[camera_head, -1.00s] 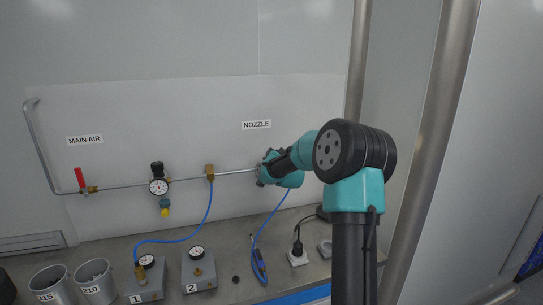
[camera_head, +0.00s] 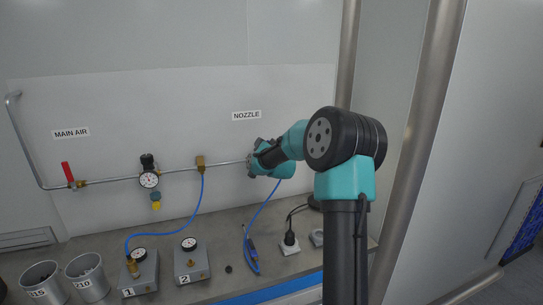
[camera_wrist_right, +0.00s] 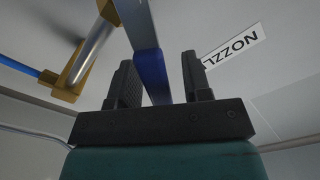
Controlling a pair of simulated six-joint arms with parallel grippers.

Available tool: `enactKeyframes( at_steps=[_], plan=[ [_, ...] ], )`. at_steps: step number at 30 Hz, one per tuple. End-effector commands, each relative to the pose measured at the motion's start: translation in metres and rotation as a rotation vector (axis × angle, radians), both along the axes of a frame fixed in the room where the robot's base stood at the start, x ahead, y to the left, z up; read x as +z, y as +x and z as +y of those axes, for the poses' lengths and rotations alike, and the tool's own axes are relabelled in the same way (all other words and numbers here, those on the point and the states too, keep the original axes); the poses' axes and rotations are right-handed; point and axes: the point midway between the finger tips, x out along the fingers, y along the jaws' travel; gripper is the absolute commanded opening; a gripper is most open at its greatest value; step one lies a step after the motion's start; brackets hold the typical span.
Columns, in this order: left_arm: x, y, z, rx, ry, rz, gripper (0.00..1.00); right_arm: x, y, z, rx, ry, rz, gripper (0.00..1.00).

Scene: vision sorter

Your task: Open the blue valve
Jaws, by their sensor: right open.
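The blue valve handle (camera_wrist_right: 149,68) shows in the right wrist view as a flat blue lever reaching down between my fingers. My right gripper (camera_wrist_right: 160,82) is open, with one finger on each side of the lever. I cannot tell whether either finger touches it. In the head view my right gripper (camera_head: 252,164) is at the pipe below the NOZZLE label (camera_head: 246,115), and it hides the valve there. My left gripper is in neither view.
A red-handled valve (camera_head: 67,172) sits on the pipe under the MAIN AIR label. A pressure gauge (camera_head: 149,180) and a brass fitting (camera_head: 200,163) with a blue hose (camera_head: 190,222) lie between. Grey cups (camera_head: 87,285) and two gauge boxes (camera_head: 191,268) stand on the bench.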

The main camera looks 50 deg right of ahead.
Motion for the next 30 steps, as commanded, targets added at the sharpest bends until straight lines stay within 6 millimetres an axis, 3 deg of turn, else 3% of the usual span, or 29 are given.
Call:
enactKeyframes(
  at_steps=[8, 24, 30],
  plan=[
    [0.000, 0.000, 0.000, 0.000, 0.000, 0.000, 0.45, 0.001, -0.030, 0.018, 0.001, 0.000, 0.001, 0.45],
    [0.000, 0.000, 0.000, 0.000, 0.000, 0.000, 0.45, 0.000, -0.117, 0.073, -0.001, 0.000, 0.000, 0.45],
    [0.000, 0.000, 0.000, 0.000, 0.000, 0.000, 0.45, 0.000, -0.139, 0.086, 0.000, 0.000, 0.000, 0.45]
  ],
)
